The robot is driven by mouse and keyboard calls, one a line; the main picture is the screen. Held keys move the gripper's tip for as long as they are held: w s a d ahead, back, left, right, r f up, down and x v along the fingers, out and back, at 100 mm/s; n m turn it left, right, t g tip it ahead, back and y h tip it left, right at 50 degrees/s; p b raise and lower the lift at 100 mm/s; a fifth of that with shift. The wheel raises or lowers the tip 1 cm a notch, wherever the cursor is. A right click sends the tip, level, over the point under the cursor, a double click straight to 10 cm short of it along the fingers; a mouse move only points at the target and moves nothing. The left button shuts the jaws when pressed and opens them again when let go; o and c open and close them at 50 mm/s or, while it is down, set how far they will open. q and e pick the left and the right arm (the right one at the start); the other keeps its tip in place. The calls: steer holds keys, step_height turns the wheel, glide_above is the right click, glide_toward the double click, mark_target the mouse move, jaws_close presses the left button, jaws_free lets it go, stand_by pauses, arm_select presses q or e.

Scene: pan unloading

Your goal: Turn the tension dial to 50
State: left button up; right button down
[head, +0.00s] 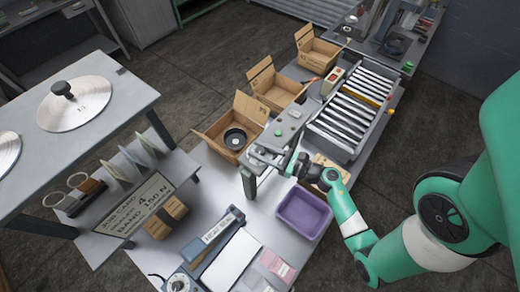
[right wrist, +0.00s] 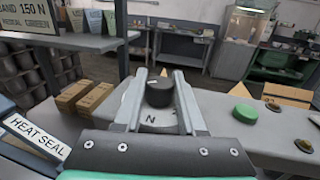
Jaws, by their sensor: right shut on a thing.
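The tension dial shows in the right wrist view as a dark round knob (right wrist: 159,92) on a pale plate marked "N". My right gripper (head: 283,160) is at the grey bandsealer-like machine (head: 290,122) in the head view. In the right wrist view its two grey fingers (right wrist: 160,84) lie on either side of the knob, shut on it. The dial's scale numbers and pointer cannot be read. In the head view the knob is hidden around the fingers. My left gripper is not in view.
A job card (head: 135,203) reads "150 N" at the left. A green button (head: 278,132) sits on the machine. A purple tray (head: 304,214) stands below it, with open cartons (head: 235,148) behind. A roller conveyor (head: 350,112) lies to the right.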

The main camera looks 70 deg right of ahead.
steer(key=c, duration=0.5)
jaws_free()
steer(key=s+a+b, duration=0.1)
steer(key=s+b, duration=0.1)
steer(key=s, duration=0.9)
steer(key=shift+s+a, duration=0.2)
steer(key=shift+a, duration=0.05)
